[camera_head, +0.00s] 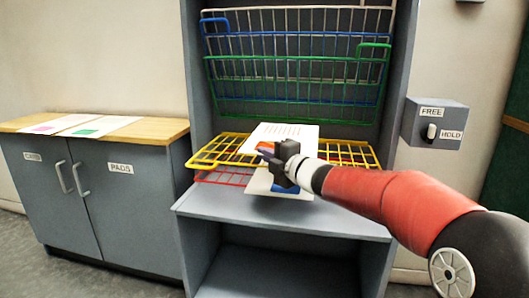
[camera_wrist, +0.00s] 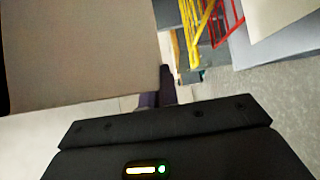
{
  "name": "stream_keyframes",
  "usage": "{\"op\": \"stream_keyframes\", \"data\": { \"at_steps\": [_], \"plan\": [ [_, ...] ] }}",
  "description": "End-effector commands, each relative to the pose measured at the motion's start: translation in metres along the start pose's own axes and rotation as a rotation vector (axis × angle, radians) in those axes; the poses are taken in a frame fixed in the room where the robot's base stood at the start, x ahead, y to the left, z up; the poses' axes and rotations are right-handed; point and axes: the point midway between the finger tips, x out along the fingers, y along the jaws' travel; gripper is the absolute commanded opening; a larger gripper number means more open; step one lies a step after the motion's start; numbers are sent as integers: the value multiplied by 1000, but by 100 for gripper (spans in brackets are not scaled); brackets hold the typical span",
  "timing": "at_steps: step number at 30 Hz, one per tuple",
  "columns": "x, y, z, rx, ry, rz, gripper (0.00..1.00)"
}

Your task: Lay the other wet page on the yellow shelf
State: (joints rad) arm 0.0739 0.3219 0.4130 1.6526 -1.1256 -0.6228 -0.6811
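A white page (camera_head: 290,131) with printed lines and an orange patch is at my gripper (camera_head: 270,158), over the front of the yellow wire shelf (camera_head: 215,150). In the wrist view the page (camera_wrist: 80,50) is a large plain sheet at the left, and my gripper's fingers (camera_wrist: 158,88) are close together at its edge, apparently shut on it. Whether the page touches the yellow shelf is unclear. Another white page (camera_head: 262,184) with a blue patch shows lower, partly behind my gripper, near the red wire shelf (camera_head: 222,177).
The blue (camera_head: 240,18) and green (camera_head: 250,90) wire shelves are tilted up at the back of the grey rack. Two sheets (camera_head: 100,126) lie on the wooden cabinet top (camera_head: 160,130) at left. A FREE/HOLD switch box (camera_head: 435,122) is at right.

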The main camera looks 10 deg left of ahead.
Motion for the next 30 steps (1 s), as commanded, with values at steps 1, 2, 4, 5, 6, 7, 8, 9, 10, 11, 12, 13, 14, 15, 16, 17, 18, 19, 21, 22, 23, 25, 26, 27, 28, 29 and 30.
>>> {"op": "stream_keyframes", "data": {
  "at_steps": [1,2,4,5,6,7,8,9,10,11,12,13,14,15,16,17,18,19,21,22,23,25,26,27,28,29,30],
  "plan": [
    [3,-7,3,1,0,0,0],
    [4,-10,5,1,0,0,0],
    [8,-16,10,1,0,0,0],
    [9,-19,11,0,0,0,0],
    [11,-23,14,1,0,0,0],
    [12,-25,16,1,0,0,0],
    [14,-28,18,1,0,0,0],
    [15,-33,19,1,0,0,0],
    [16,-37,20,1,1,0,0],
    [17,-40,22,1,1,0,0],
    [19,-44,24,1,1,0,0],
    [20,-47,25,0,1,1,0],
    [21,-50,26,0,1,1,0],
    [22,-53,28,0,1,1,0],
    [23,-56,29,0,1,1,0],
    [24,-58,30,0,1,0,0],
    [25,-61,31,0,1,0,0],
    [25,-62,32,0,1,1,0],
    [27,-66,34,-1,1,1,0],
    [27,-67,34,-1,1,1,0],
    [27,-68,35,-1,1,1,0],
    [28,-70,36,-1,0,1,0],
    [28,-70,36,-1,0,1,0],
    [28,-70,36,-1,0,1,0],
    [28,-70,37,-1,0,1,0],
    [28,-70,37,-1,0,1,0],
    [28,-70,37,-1,0,1,0]
  ]
}}
